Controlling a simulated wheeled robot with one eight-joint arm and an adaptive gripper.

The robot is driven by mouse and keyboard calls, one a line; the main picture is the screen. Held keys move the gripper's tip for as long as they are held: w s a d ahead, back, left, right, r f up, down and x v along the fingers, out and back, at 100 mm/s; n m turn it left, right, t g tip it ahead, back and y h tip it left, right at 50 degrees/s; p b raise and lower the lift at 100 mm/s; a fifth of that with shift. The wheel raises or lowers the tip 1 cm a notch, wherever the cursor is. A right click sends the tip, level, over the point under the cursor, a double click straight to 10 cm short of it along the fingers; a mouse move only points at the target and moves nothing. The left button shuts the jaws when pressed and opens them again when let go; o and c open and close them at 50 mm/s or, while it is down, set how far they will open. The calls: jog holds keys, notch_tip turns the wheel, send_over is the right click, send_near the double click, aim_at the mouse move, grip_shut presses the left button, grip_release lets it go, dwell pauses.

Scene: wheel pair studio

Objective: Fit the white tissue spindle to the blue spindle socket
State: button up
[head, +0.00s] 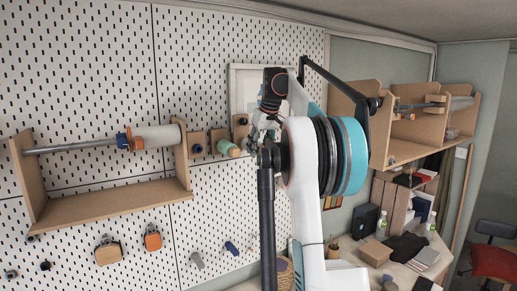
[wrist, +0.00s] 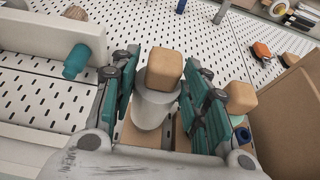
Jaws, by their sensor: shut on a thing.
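My gripper (wrist: 160,85) is shut on the white tissue spindle (wrist: 153,108), a white cylinder with a square wooden end, in the wrist view. The teal fingers stand on both sides of it. A blue ring (wrist: 242,134), which looks like the blue spindle socket, sits low to the right of the fingers, apart from the held spindle. In the head view a wooden block with a bluish round mark (head: 197,148) is on the pegboard, left of my gripper (head: 262,125). The held spindle is mostly hidden there by my arm.
A teal cylinder (head: 228,149) with a wooden end is close to the left of my gripper. A wooden shelf (head: 110,204) with a metal rod and white roll is farther left. Wooden cubbies (head: 360,100) stand right of my arm. Tools hang lower on the pegboard.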

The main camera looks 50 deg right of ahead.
aim_at(263, 152)
jog(key=shift+s+a, duration=0.1)
jog(key=shift+s, duration=0.15)
jog(key=shift+s+a, duration=0.1)
jog(key=shift+s, duration=0.1)
jog(key=shift+s, duration=0.1)
jog(key=shift+s+a+b, duration=0.2)
jog(key=shift+s+b, duration=0.1)
jog(key=shift+s, duration=0.25)
jog(key=shift+s+a+b, duration=0.15)
jog(key=shift+s+b, duration=0.1)
jog(key=shift+s, duration=0.25)
jog(key=shift+w, duration=0.1)
jog(key=o, duration=0.5)
jog(key=c, duration=0.4)
